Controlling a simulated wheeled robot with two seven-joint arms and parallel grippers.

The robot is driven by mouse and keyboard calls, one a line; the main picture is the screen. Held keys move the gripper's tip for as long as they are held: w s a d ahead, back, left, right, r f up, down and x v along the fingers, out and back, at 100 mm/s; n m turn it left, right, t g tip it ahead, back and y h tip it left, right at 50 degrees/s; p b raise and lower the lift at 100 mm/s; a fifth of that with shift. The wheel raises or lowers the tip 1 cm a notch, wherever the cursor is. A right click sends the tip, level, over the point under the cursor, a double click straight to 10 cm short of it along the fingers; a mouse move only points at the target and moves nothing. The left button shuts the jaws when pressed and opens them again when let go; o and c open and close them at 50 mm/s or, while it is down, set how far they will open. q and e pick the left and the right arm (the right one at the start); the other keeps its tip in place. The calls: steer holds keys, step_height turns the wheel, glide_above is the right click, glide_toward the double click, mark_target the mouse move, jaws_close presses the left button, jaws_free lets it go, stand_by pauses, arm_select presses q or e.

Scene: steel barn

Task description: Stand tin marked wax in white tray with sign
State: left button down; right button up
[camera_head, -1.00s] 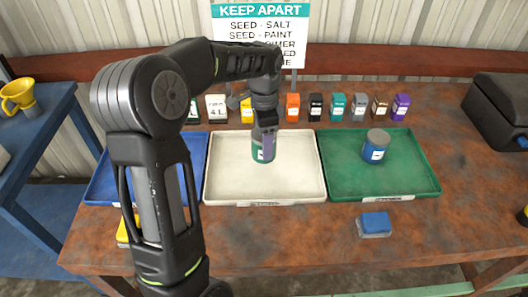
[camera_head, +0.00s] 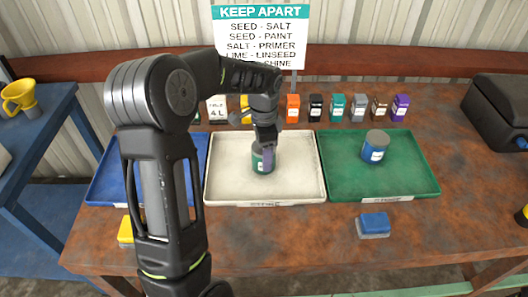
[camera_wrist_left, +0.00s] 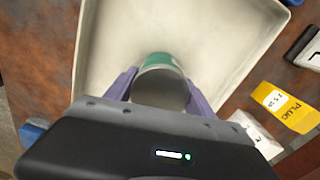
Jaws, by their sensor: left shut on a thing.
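A green tin (camera_head: 260,163) with a grey lid and a small white label is upright over the white tray (camera_head: 225,187), near its middle. I cannot tell whether it touches the tray floor, and its label is too small to read. My left gripper (camera_head: 265,150) is shut on it from above, with purple fingers on either side. The tin also shows between the fingers in the left wrist view (camera_wrist_left: 160,88). The sign (camera_head: 261,36) behind the tray is headed KEEP APART; its lowest line is partly hidden by my arm. My right gripper is not in view.
A green tray (camera_head: 420,182) at right holds a blue tin (camera_head: 375,150). A blue tray (camera_head: 104,190) at left is partly behind my arm. Several small containers line the back. A blue block (camera_head: 374,224) and a yellow one (camera_head: 125,232) lie in front.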

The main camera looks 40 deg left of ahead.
arm_select(q)
steer(key=shift+f, duration=0.2)
steer(key=shift+c, duration=1.8)
jaws_free()
steer(key=shift+r, duration=0.2)
step_height(320, 180, up, 12)
steer(key=shift+r+b, duration=0.1)
steer(key=shift+b, duration=0.35)
